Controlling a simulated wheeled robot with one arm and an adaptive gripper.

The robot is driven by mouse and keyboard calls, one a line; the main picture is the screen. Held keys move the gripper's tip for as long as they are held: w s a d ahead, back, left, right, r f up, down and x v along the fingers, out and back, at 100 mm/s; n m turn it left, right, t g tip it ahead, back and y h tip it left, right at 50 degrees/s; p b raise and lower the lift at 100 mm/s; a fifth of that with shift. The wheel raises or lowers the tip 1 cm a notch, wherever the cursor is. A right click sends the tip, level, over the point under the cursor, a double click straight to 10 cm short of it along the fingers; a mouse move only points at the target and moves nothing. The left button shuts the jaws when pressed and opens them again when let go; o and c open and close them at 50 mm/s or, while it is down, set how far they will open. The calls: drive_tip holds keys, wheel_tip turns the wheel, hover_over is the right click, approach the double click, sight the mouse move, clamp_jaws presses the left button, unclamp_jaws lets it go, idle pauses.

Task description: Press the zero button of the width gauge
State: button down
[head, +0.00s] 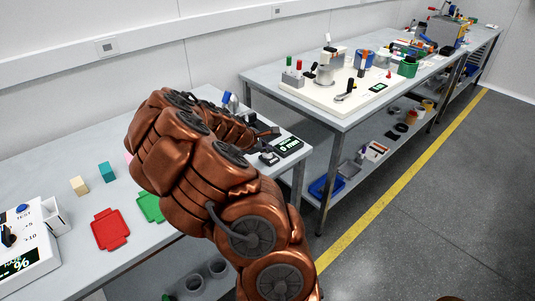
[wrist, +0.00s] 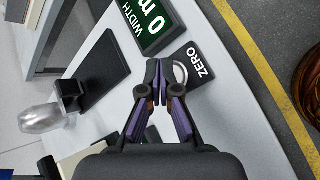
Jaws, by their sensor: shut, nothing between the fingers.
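The zero button (wrist: 181,73) is a round, pale-rimmed disc on a small black box labelled ZERO (wrist: 199,62) in the wrist view. The width gauge's display (wrist: 152,24) stands beside it and reads 0 mm. The display also shows at the table's right end in the head view (head: 289,147). My gripper (wrist: 160,76) is shut and empty. Its fingertips are at the button's left side in the wrist view and cover part of it. I cannot tell whether they touch it. My arm hides part of this table in the head view.
A dark flat plate (wrist: 103,72) lies left of the fingers in the wrist view. A red tray (head: 110,229), a green tray (head: 150,207) and small blocks lie on the near table. Another bench (head: 335,122) with devices stands beyond a gap to the right.

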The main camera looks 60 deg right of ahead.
sight(267, 155)
drive_tip(key=shift+r, duration=0.5)
drive_tip(key=shift+r, duration=0.1)
drive_tip(key=shift+r+p, duration=1.55)
drive_tip(key=shift+r, duration=0.85)
